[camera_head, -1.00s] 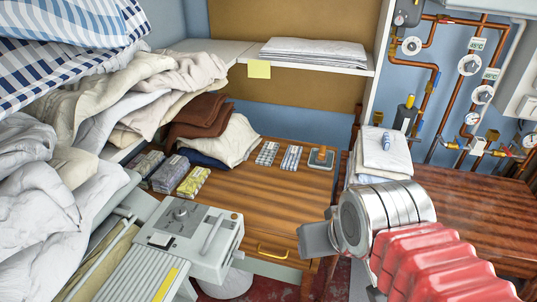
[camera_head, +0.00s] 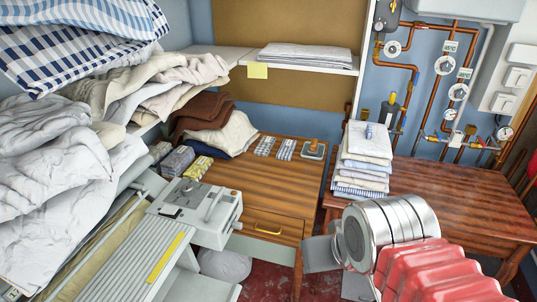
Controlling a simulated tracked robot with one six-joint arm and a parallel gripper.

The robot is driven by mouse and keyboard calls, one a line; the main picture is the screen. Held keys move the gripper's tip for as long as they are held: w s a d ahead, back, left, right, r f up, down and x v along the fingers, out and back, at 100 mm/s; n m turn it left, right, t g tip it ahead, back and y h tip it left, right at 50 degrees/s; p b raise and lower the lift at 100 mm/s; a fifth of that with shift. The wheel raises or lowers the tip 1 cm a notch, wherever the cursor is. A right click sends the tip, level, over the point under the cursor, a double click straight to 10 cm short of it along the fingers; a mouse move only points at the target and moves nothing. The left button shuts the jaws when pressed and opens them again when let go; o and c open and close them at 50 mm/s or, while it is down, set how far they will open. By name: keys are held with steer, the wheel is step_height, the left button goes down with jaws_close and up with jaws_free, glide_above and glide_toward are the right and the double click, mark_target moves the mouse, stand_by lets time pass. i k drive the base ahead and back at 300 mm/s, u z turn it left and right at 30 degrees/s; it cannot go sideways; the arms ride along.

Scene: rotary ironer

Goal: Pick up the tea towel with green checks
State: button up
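No towel with clearly green checks can be made out. Small folded checked cloths lie on the wooden cabinet top: a yellowish one (camera_head: 198,167), a grey one (camera_head: 177,161), and two pale grey ones (camera_head: 264,146) (camera_head: 286,149) further right. Their exact colours are too small to tell. My gripper (camera_head: 320,254) is at the lower right, in front of the cabinet and apart from all the cloths. Only its grey side shows beside the metal wrist, so its opening and anything in it are hidden.
The ironer (camera_head: 203,208) stands at the lower left, with heaped white linen (camera_head: 60,200) beside it. A folded stack (camera_head: 366,160) stands on the right table (camera_head: 440,195). Pipes (camera_head: 410,66) line the right wall. The cabinet's front middle is clear.

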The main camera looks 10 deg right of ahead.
mark_target(263, 149)
steer(key=k, duration=0.1)
steer(key=u, duration=0.2)
steer(key=i, duration=1.25)
steer(key=z, duration=0.25)
